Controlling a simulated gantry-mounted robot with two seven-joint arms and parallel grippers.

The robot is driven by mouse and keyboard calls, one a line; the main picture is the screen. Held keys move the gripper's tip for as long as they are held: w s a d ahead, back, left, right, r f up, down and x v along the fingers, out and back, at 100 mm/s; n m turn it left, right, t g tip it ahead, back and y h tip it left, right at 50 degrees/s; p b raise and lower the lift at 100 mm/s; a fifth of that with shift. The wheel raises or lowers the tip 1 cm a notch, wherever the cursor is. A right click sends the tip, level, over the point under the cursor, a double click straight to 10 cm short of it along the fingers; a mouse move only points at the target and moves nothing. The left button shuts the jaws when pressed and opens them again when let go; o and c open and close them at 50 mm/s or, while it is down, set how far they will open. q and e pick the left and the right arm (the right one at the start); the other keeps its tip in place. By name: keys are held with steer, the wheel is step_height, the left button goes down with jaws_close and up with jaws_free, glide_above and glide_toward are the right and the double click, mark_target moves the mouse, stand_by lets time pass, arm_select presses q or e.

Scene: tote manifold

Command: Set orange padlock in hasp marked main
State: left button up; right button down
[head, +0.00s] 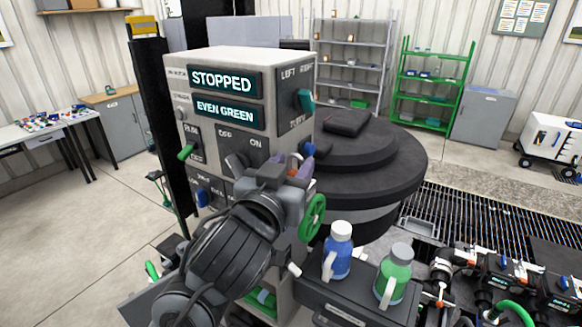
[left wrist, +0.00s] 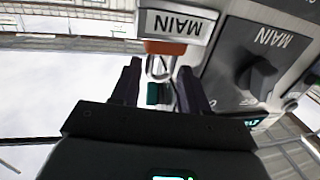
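In the left wrist view, which is upside down, an orange padlock body (left wrist: 165,47) sits beside a MAIN label (left wrist: 172,25). A pale metal shackle (left wrist: 160,67) extends from it toward my gripper. Whether the shackle passes through a hasp cannot be told. My left gripper (left wrist: 161,84) is open, its two dark fingers apart on either side of the shackle area and not visibly touching it. A small dark green piece (left wrist: 153,93) shows between the fingers. My right gripper is out of view.
The control cabinet (head: 222,57) has STOPPED and EVEN GREEN displays. A dark MAIN rotary switch (left wrist: 262,76) is beside my gripper. A green handwheel (head: 313,217), blue bottle (head: 338,258) and green bottle (head: 394,276) stand close by. A black round turntable (head: 395,175) is behind.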

arm_select(q)
steer(key=o, duration=0.3)
steer(key=shift+a, duration=0.1)
steer(key=shift+s, duration=0.1)
steer(key=b+v, duration=0.1)
steer(key=v, duration=0.9)
steer(key=shift+s, duration=0.35)
